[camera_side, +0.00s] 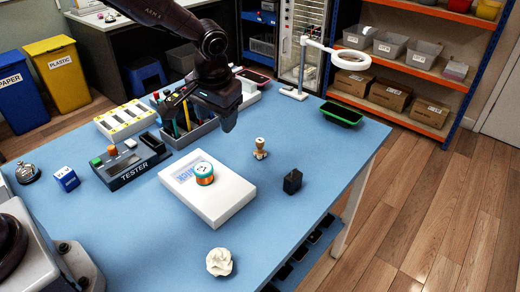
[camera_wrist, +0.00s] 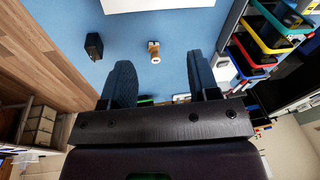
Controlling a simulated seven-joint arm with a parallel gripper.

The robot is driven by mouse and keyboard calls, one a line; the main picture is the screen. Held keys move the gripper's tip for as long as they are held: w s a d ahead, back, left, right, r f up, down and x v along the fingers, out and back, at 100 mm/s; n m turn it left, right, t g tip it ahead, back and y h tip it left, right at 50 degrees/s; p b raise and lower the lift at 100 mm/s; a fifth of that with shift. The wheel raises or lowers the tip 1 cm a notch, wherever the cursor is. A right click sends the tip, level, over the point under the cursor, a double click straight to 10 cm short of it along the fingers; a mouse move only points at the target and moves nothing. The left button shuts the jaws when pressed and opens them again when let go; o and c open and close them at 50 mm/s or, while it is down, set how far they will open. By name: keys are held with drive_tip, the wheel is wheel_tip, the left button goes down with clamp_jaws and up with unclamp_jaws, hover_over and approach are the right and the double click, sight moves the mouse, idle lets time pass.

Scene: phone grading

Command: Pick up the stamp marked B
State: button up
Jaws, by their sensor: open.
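A small stamp with a wooden handle (camera_side: 260,148) stands upright on the blue table, right of the white scale. Its letter is too small to read. It also shows in the wrist view (camera_wrist: 154,47), beyond and between my fingertips. My gripper (camera_side: 203,122) is open and empty. In the side view it hangs above the table, left of the stamp and near the pen organizer. Its two dark fingers (camera_wrist: 160,72) are spread apart in the wrist view and touch nothing there.
A white scale (camera_side: 228,207) carries a small round tin (camera_side: 204,173). A black block (camera_side: 292,181) stands right of it, and crumpled paper (camera_side: 219,262) lies in front. The tester (camera_side: 130,164) and organizer (camera_side: 190,135) are left. A green-rimmed black tray (camera_side: 340,115) sits at the far right edge.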

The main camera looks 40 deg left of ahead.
sight(260, 141)
drive_tip(key=w+f+n, duration=0.1)
drive_tip(key=w+f, duration=0.3)
drive_tip(key=w+f+n+t, duration=0.1)
drive_tip(key=w+f+n, duration=0.1)
drive_tip(key=w, duration=0.3)
drive_tip(key=w+f+n+t, duration=0.1)
drive_tip(key=w+f+n, duration=0.1)
drive_tip(key=w+f, duration=0.2)
drive_tip(key=shift+w+f+y, duration=0.2)
drive_tip(key=shift+f+y, duration=0.2)
drive_tip(key=shift+f, duration=0.45)
drive_tip(key=x, duration=0.5)
drive_tip(key=shift+a, duration=0.15)
drive_tip(key=c, duration=1)
